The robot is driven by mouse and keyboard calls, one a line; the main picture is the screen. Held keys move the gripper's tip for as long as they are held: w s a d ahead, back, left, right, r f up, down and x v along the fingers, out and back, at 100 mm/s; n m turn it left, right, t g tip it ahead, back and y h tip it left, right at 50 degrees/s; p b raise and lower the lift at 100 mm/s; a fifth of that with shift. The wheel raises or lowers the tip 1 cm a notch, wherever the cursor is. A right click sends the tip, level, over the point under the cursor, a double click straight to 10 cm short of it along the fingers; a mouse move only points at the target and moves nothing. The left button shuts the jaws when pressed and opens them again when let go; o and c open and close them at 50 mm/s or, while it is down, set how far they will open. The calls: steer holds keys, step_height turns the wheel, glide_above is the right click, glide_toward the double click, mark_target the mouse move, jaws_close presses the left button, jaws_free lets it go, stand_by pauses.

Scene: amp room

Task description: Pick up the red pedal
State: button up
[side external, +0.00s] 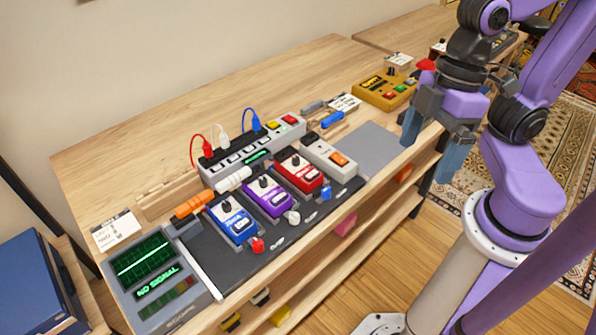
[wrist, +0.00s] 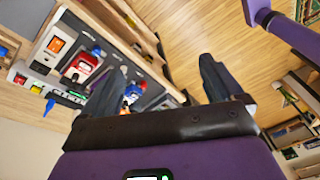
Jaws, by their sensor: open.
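The red pedal (side external: 299,170) sits on the dark pedal board, between a purple pedal (side external: 268,194) on its left and a light grey pedal (side external: 329,155) on its right. It also shows in the wrist view (wrist: 80,68), left of my fingers. My gripper (side external: 432,147) is open and empty, right of the board near the bench's front edge. In the wrist view the open fingers (wrist: 162,72) point toward the floor and bench front, apart from the red pedal.
A blue pedal (side external: 233,218) stands at the board's left. A power strip (side external: 252,152) with red, white and blue plugs runs behind the pedals. A yellow box (side external: 385,90) stands behind my gripper. A grey mat (side external: 364,147) right of the board is clear.

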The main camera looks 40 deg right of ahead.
mark_target(302, 169)
steer(key=w+a+m+t+y, duration=0.5)
steer(key=w+a, duration=0.3)
steer(key=a, duration=0.4)
steer(key=w+d+m+t+h, duration=0.7)
steer(key=w+d+t+h, duration=0.15)
steer(key=w+d, duration=0.3)
steer(key=shift+t+y, duration=0.35)
steer(key=shift+y, duration=0.2)
steer(key=f, duration=2.2)
steer(key=shift+s+d, duration=0.2)
steer(key=shift+d, duration=0.15)
steer(key=shift+x, duration=3.8)
steer(key=shift+f, duration=0.1)
steer(key=c, duration=1.4)
